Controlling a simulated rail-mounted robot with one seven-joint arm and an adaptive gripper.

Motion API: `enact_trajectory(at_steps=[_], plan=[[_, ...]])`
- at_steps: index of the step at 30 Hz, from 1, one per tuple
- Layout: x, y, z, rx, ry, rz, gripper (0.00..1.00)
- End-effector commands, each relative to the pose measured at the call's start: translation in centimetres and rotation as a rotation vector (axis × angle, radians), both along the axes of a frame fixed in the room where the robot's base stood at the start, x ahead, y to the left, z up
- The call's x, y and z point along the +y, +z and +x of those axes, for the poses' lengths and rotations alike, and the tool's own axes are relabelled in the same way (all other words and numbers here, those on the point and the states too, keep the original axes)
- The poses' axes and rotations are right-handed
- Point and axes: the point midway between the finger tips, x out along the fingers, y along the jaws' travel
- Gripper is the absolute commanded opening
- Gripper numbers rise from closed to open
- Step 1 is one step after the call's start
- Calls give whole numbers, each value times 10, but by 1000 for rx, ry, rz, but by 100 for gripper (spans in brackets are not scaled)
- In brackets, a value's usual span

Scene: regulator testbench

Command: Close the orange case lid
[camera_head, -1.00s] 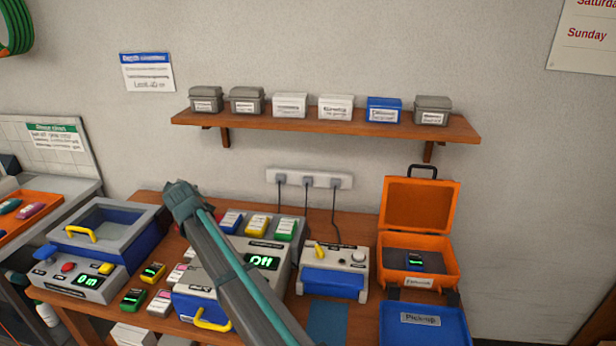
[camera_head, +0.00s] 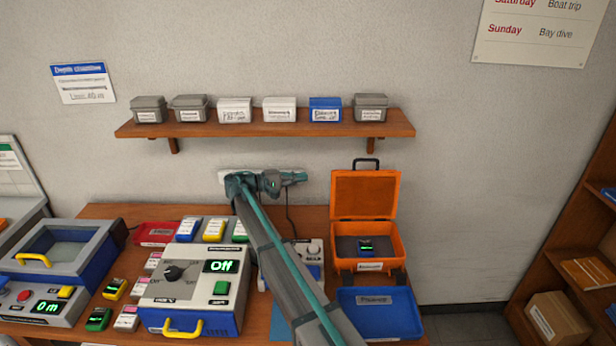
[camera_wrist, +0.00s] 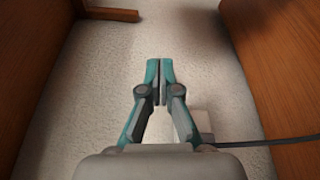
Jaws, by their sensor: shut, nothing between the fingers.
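The orange case (camera_head: 368,246) stands on the bench at the right. Its lid (camera_head: 365,195) is open and upright, with a black handle on top. A small dark device (camera_head: 366,247) with a green display lies inside the case. My gripper (camera_head: 300,177) is to the left of the lid, apart from it, in front of the wall and below the shelf. In the wrist view my gripper (camera_wrist: 159,68) has its fingers together with nothing between them. The case does not show in the wrist view.
A blue tray (camera_head: 378,326) lies in front of the case. A wooden shelf (camera_head: 290,128) with several small boxes hangs above the bench. The grey unit reading Off (camera_head: 205,255) stands left of my arm. A brown bookcase (camera_head: 570,240) is at the far right.

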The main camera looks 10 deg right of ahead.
Motion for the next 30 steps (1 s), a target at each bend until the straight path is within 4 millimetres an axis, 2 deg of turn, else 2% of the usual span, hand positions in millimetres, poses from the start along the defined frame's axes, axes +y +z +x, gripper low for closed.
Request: enact_trajectory(at_steps=[16, 18, 21, 30], plan=[[-93, -2, 19, 4, 2, 3, 0], [-88, 1, 2, 3, 5, 3, 0], [-86, 2, -9, 3, 5, 3, 0], [-84, 1, -20, 3, 5, 3, 0]])
